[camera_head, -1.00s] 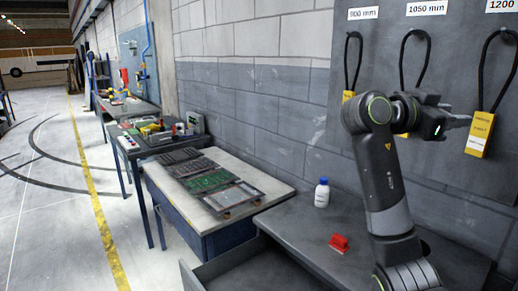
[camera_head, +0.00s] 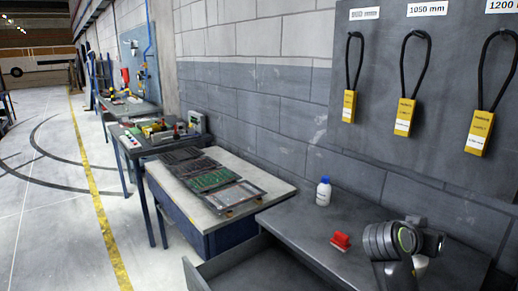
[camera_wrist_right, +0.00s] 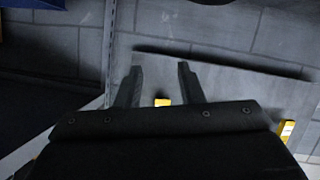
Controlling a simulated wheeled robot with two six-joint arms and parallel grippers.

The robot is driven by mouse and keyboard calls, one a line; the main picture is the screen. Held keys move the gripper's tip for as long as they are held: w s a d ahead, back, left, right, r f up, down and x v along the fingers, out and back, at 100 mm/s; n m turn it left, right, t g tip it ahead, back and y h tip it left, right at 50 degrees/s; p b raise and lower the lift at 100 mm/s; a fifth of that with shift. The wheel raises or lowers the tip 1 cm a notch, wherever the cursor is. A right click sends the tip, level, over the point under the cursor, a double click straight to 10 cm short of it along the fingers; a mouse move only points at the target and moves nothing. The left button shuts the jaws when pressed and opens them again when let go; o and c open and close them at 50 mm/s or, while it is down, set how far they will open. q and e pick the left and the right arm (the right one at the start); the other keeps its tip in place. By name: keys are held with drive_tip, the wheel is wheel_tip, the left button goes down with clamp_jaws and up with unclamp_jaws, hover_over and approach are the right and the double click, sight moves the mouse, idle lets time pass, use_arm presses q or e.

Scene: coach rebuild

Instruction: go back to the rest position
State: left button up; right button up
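My right arm (camera_head: 388,243) is folded low at the bottom right of the head view, over the grey bench. My right gripper shows in the wrist view (camera_wrist_right: 159,70) with its two dark fingers apart and nothing between them. In the head view its fingertips are not clear. My left arm and left gripper are out of view.
Three black loops with yellow tags (camera_head: 349,106) (camera_head: 405,117) (camera_head: 480,132) hang on the grey wall board. A white bottle with a blue cap (camera_head: 323,193) and a red object (camera_head: 340,241) stand on the grey bench (camera_head: 300,222). An open drawer (camera_head: 235,262) juts out in front.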

drive_tip(key=s+a+f+n+g+y, duration=0.1)
drive_tip(key=s+f+n+y, duration=0.2)
drive_tip(key=s+f, duration=0.65)
drive_tip(key=s+a+f+n+y, duration=0.1)
drive_tip(key=s+f+n+y, duration=0.2)
drive_tip(key=s+f, duration=0.65)
drive_tip(key=s+a+f+n+g+y, duration=0.1)
drive_tip(key=s+a+f+y, duration=0.2)
drive_tip(key=s, duration=0.5)
drive_tip(key=s+a+f+n+g+y, duration=0.1)
drive_tip(key=s+a+f+n, duration=0.15)
drive_tip(key=s+f, duration=0.45)
wheel_tip(320, 180, down, 24)
drive_tip(key=s+d+g, duration=0.1)
drive_tip(key=g, duration=0.1)
drive_tip(key=s+a+f+y, duration=0.1)
drive_tip(key=s+f, duration=1.4)
drive_tip(key=shift+m+g, duration=0.4)
drive_tip(key=shift+m, duration=0.05)
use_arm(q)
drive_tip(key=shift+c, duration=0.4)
use_arm(e)
drive_tip(key=shift+f, duration=0.1)
